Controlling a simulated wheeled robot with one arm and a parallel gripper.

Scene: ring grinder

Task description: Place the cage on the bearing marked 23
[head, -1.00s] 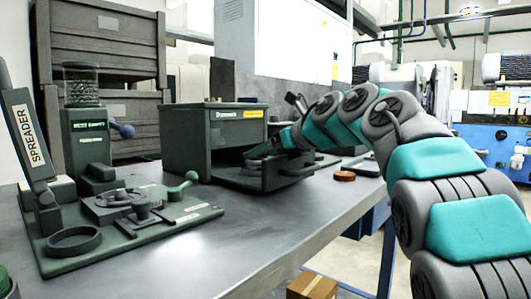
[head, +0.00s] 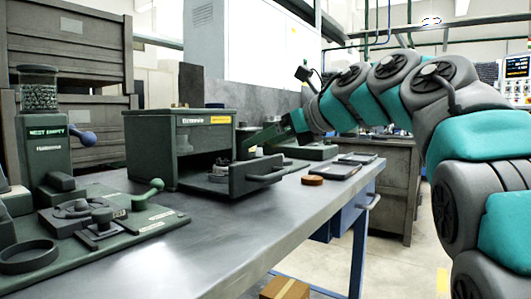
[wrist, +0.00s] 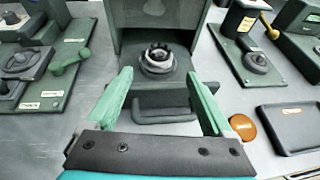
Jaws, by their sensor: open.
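A dark crown-shaped part, possibly the cage (wrist: 158,51), stands in a grey ring on the open drawer (wrist: 162,100), straight ahead in the wrist view. The ring and part look small on the drawer (head: 262,176) in the head view. My gripper (wrist: 158,75) is open and empty, its green fingers on either side of the drawer's front. I cannot read a 23 on any bearing.
The dark green cabinet (head: 205,135) stands behind the drawer. An orange disc (head: 312,180) and a dark tray (wrist: 290,125) lie to the right. The table's front is clear.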

